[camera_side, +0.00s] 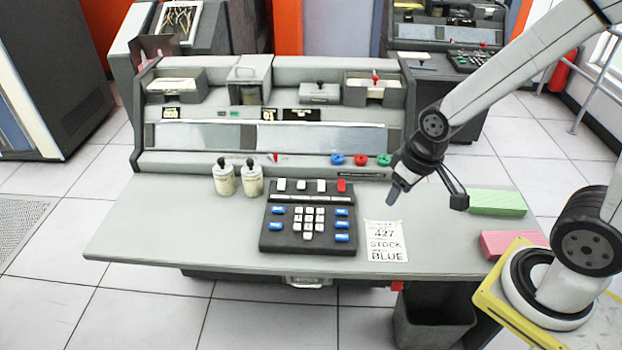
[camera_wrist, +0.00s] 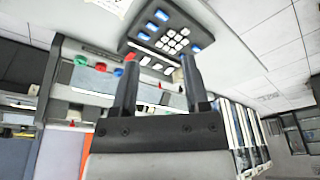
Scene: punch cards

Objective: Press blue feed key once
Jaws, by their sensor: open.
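A dark keypad (camera_side: 308,245) sits on the grey desk, left of a printed sheet. It has blue keys in a left column (camera_side: 277,210) and a right column (camera_side: 341,225), around white keys, with white keys and a red key behind. The key labels are too small to read, so I cannot tell which is the feed key. My gripper (camera_side: 428,197) is open and empty above the desk, right of the keypad and apart from it. In the wrist view the keypad (camera_wrist: 148,50) shows beyond the two spread fingers (camera_wrist: 160,64).
The printed sheet (camera_side: 386,241) reads "427 STOCK BLUE". Two cream pots (camera_side: 225,182) stand left of the keypad. Blue, red and green round knobs (camera_side: 361,160) line the console behind. Green (camera_side: 497,203) and pink (camera_side: 512,244) card stacks lie at the right. The front-left desk is clear.

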